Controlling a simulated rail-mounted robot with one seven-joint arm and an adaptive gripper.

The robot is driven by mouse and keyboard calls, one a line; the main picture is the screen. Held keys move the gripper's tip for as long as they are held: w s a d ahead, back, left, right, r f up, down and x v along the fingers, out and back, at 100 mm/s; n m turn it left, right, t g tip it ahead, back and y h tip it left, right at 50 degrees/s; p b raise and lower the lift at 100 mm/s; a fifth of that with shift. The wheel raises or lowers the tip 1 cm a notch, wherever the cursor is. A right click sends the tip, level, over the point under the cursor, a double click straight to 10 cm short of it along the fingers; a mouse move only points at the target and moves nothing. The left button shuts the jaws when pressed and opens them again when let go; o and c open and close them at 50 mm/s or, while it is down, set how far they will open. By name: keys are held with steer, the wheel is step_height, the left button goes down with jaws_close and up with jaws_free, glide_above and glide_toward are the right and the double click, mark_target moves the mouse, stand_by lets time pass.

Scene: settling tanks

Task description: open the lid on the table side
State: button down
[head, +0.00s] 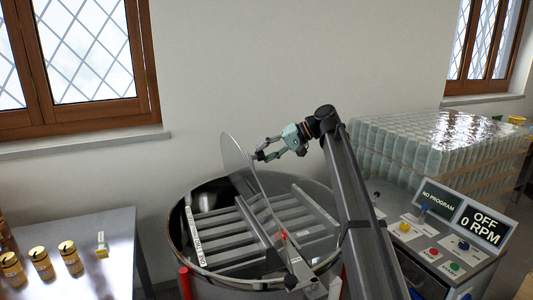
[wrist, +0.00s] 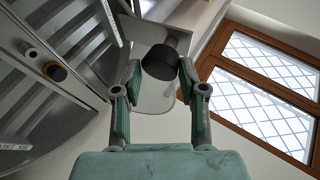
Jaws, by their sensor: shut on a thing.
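The clear lid (head: 238,158) stands raised and steeply tilted above the round steel tank (head: 177,262), its lower edge near the bar across the middle of the tank. My gripper (head: 259,155) is at the upper part of the lid, on its right side. In the wrist view my gripper (wrist: 159,75) has its green fingers on either side of a dark round knob (wrist: 160,62), shut on it. A clear panel (wrist: 152,100) shows behind the knob. The lid's exact angle is hard to tell.
A steel table (head: 95,285) with several gold-capped jars (head: 40,262) stands left of the tank. A control panel (head: 445,235) is on the right, with wrapped stacked jars (head: 440,140) behind it. Slatted grey plates (head: 225,225) fill the tank. The wall is behind.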

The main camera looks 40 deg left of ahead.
steer(key=shift+d+f, duration=0.3)
steer(key=shift+f, duration=0.45)
steer(key=c, duration=0.7)
jaws_free()
steer(key=shift+w+a+f, duration=0.1)
steer(key=shift+w, duration=0.1)
steer(key=shift+r, duration=0.2)
steer(key=shift+a+r, duration=0.15)
steer(key=v, duration=1.2)
